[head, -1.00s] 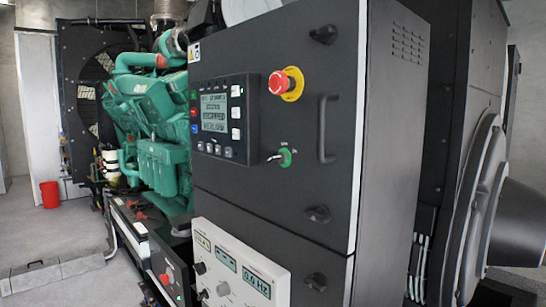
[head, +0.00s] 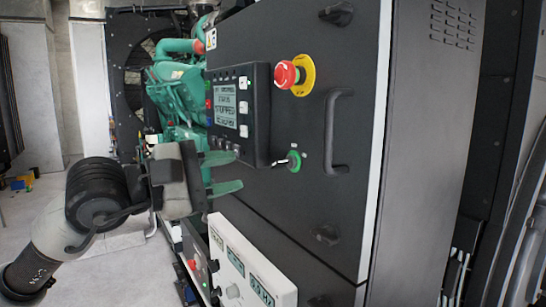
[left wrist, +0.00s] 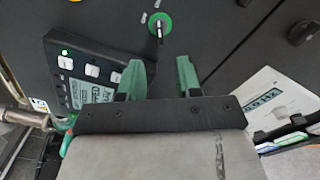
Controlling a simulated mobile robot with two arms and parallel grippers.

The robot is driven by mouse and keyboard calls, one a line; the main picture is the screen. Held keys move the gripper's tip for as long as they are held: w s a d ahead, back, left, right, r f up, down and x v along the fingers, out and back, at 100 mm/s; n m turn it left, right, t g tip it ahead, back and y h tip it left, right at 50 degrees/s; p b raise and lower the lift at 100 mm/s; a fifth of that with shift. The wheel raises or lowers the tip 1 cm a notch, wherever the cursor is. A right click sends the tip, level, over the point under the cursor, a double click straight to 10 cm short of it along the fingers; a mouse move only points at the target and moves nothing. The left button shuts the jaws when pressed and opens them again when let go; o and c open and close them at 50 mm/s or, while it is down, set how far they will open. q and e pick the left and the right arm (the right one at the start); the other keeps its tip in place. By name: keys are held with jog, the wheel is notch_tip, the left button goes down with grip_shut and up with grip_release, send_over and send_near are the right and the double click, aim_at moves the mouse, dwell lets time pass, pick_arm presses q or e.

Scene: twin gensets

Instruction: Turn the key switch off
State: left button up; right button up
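The key switch (head: 293,161) is a green round collar with a key in it, on the dark cabinet door below the red emergency stop button (head: 287,74). In the left wrist view the key switch (left wrist: 158,24) shows near the top, with the key pointing down. My left gripper (head: 228,172) has come in from the left in the head view, its green fingers to the left of the key switch and apart from it. In the left wrist view its two fingers (left wrist: 159,78) are spread with nothing between them. My right gripper is not in view.
The control panel with a lit display (head: 238,112) sticks out from the door just above the left fingers. A door handle (head: 335,130) stands right of the key switch. A white meter panel (head: 238,270) lies below. A green engine (head: 178,98) is behind at left.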

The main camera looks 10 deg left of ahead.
aim_at(272, 166)
pick_arm(q)
jog(key=p+x, duration=0.3)
jog(key=x, duration=0.4)
jog(key=shift+w+d+r, duration=0.1)
jog(key=shift+w+d, duration=0.15)
jog(key=shift+d, duration=0.05)
jog(key=shift+w+d+p, duration=0.25)
jog(key=shift+p, duration=0.15)
grip_shut()
